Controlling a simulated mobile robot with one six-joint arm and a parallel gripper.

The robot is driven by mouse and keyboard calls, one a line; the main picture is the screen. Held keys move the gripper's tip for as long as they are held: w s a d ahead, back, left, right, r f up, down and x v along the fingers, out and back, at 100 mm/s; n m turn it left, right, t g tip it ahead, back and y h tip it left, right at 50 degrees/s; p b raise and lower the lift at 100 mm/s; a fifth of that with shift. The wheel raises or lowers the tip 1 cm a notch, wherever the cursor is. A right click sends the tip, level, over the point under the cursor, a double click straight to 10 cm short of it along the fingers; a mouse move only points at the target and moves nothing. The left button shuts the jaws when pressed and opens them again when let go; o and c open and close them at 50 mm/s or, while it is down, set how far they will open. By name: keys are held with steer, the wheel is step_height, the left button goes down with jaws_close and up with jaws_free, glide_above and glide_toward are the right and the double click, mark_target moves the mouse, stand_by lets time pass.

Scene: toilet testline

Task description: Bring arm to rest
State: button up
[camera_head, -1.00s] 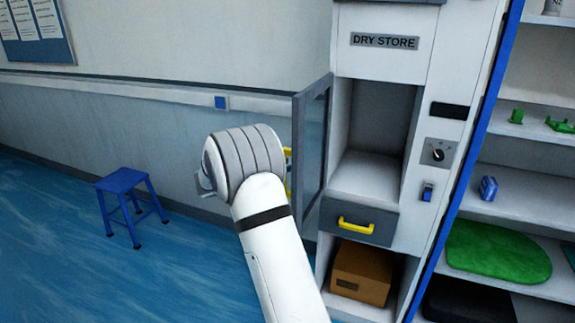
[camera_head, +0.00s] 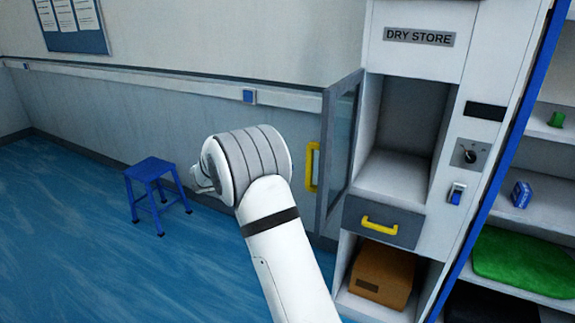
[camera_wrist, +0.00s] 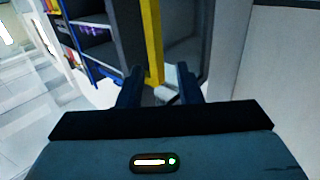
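My arm, white with a grey ribbed wrist, reaches up in the middle of the head view. My gripper (camera_wrist: 160,80) shows in the wrist view with its two dark fingers apart and nothing held between them. A yellow bar handle (camera_wrist: 152,40) stands beyond the fingers there; the distance is hard to tell. In the head view my gripper is mostly hidden behind the wrist. The glazed door (camera_head: 340,150) of the dry store cabinet (camera_head: 418,38) stands open, and its yellow handle (camera_head: 312,167) is apart from my wrist.
Below the cabinet's empty bay is a shut drawer (camera_head: 350,215) with a yellow handle. A cardboard box (camera_head: 382,274) sits underneath. A blue stool (camera_head: 154,168) stands at the left on open blue floor. Shelves (camera_head: 535,165) with green and blue items stand at the right.

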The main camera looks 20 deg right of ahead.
stand_by(0.3)
steer(key=w+a+r+n+t+y, duration=0.3)
steer(key=w+r+n+t+y, duration=0.5)
steer(key=t, duration=0.6)
steer(key=s+a+n+y, duration=0.7)
steer(key=s+a+y, duration=0.2)
steer(key=s+a, duration=0.1)
steer(key=s+f+n+g, duration=0.1)
steer(key=s+f+g, duration=0.2)
steer(key=s, duration=0.7)
steer(key=s+f+n+g, duration=0.1)
steer(key=s+f+g, duration=0.3)
steer(key=s, duration=0.6)
steer(key=s+f+n+g+y, duration=0.1)
steer(key=s+f+g, duration=0.2)
steer(key=s+f, duration=0.3)
steer(key=s, duration=0.5)
steer(key=shift+n, duration=0.4)
